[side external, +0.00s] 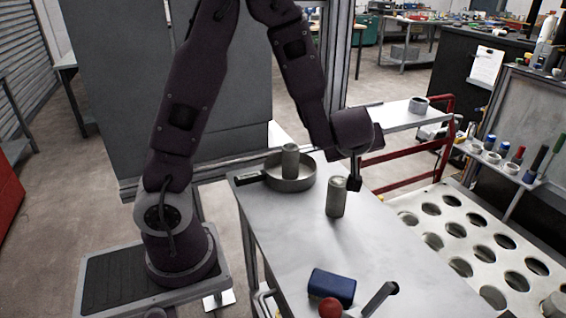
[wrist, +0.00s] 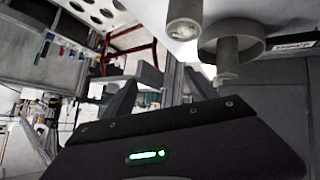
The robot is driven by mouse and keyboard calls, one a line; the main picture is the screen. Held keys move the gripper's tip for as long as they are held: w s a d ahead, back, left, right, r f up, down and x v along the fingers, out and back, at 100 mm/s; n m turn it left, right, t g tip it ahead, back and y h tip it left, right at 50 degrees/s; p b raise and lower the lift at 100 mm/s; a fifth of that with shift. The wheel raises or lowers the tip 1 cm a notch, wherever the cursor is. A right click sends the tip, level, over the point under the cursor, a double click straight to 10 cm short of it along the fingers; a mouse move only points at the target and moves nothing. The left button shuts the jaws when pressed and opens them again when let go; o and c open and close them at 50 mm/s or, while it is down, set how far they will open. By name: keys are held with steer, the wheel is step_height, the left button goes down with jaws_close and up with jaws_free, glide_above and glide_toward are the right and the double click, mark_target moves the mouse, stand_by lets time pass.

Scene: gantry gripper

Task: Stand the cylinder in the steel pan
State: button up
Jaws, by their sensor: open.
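A grey-green cylinder (side external: 290,158) stands upright inside the round steel pan (side external: 292,184) at the table's far left. A second, similar cylinder (side external: 336,200) stands upright on the bare table, right of the pan and nearer the camera. My gripper (side external: 354,184) points down just right of this second cylinder; I cannot tell whether it touches it. In the wrist view, which looks upside down, the fingers (wrist: 152,82) are apart with nothing between them. The wrist view also shows the second cylinder (wrist: 184,15), the pan (wrist: 252,40) and the cylinder in it (wrist: 228,55).
The grey table (side external: 290,230) is clear in its middle. A white rack with round holes (side external: 470,240) stands to the right. The pan's dark handle (side external: 249,178) points left.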

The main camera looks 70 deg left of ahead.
steer(key=s+d+r+m+t+h, duration=0.35)
steer(key=d+r+m+h, duration=0.35)
steer(key=d+r+h, duration=0.5)
steer(key=s+d+m+g+y, duration=0.1)
steer(key=s+d+m+y, duration=0.1)
steer(key=s+d+m, duration=0.4)
steer(key=s+a+f+g+y, duration=0.1)
steer(key=s+a+f, duration=0.1)
steer(key=s, duration=0.5)
steer(key=s+a+f+m+g+y, duration=0.1)
steer(key=s+a, duration=0.3)
steer(key=s, duration=0.4)
steer(key=shift+s+a+f+m+g, duration=0.25)
steer(key=shift+s+f+m+g, duration=0.1)
steer(key=shift+g, duration=0.3)
